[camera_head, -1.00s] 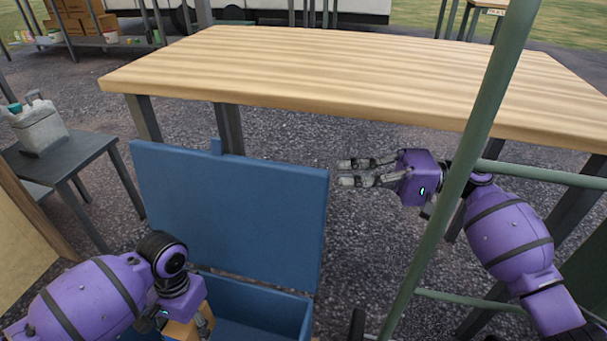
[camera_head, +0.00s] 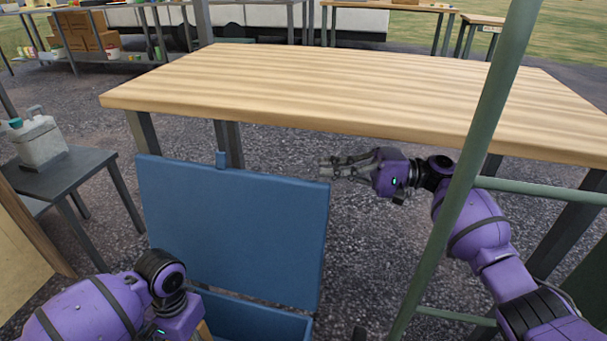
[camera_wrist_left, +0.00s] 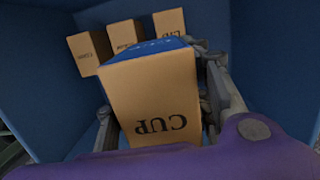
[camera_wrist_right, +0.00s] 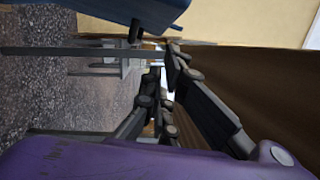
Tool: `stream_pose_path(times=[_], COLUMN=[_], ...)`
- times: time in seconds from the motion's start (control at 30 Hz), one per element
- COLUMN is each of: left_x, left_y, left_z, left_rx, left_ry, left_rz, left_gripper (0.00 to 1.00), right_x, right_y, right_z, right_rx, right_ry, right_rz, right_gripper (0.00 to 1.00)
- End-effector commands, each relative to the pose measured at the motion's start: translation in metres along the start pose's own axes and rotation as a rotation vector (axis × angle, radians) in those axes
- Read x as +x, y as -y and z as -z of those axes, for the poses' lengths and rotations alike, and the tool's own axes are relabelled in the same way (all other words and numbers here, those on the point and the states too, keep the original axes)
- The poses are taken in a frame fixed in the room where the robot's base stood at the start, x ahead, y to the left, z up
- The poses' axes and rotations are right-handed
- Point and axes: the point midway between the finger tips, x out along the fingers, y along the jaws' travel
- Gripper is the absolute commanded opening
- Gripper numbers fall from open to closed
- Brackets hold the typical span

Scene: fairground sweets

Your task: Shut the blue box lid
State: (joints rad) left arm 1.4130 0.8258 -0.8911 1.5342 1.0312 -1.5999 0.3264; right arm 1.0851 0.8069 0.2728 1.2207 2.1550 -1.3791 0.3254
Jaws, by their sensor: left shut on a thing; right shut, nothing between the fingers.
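The blue lid (camera_head: 235,235) stands upright, open, at the back of the blue box (camera_head: 260,319), whose lower part is cut off by the picture's bottom edge. My right gripper (camera_head: 324,167) is shut and empty at the lid's upper right corner. Whether it touches the lid is unclear. In the right wrist view a blue panel (camera_wrist_right: 140,10) shows above the right fingers (camera_wrist_right: 160,80). My left gripper (camera_wrist_left: 158,85) is shut on a cardboard box marked CUP (camera_wrist_left: 150,105), over the blue box. Its fingers are mostly hidden in the head view.
Several smaller cardboard boxes (camera_wrist_left: 127,35) lie inside the blue box. A wooden table (camera_head: 330,95) stands behind the lid. A green post (camera_head: 470,170) crosses in front of my right arm. A side table (camera_head: 75,170) with a grey canister (camera_head: 40,143) is at left.

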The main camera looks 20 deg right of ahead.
Motion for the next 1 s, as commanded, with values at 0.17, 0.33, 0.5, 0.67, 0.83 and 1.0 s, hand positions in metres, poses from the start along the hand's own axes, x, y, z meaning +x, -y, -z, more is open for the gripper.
stream_pose_path(times=[0.17, 0.33, 0.5, 0.67, 0.83, 1.0], left_x=[0.01, 0.01, 0.01, 0.01, 0.01, 0.008], left_y=[0.0, 0.0, 0.0, 0.0, 0.0, 0.0], left_z=[0.001, 0.001, 0.001, 0.001, 0.001, 0.001], left_rx=[0.001, 0.0, 0.0, 0.0, 0.0, 0.0], left_ry=[0.005, 0.005, 0.004, 0.005, 0.005, 0.004], left_rz=[-0.003, -0.003, -0.003, -0.003, -0.003, -0.003], left_gripper=[0.12, 0.12, 0.12, 0.12, 0.12, 0.12], right_x=[0.041, 0.055, 0.06, 0.061, 0.061, 0.062], right_y=[-0.002, -0.002, 0.0, 0.0, 0.0, 0.0], right_z=[0.0, -0.016, -0.033, -0.039, -0.039, -0.041], right_rx=[-0.001, -0.001, -0.001, 0.0, 0.0, -0.003], right_ry=[0.002, 0.0, 0.0, 0.0, 0.0, 0.0], right_rz=[0.0, -0.003, -0.001, 0.0, 0.0, -0.001], right_gripper=[0.0, 0.0, 0.0, 0.0, 0.0, 0.0])
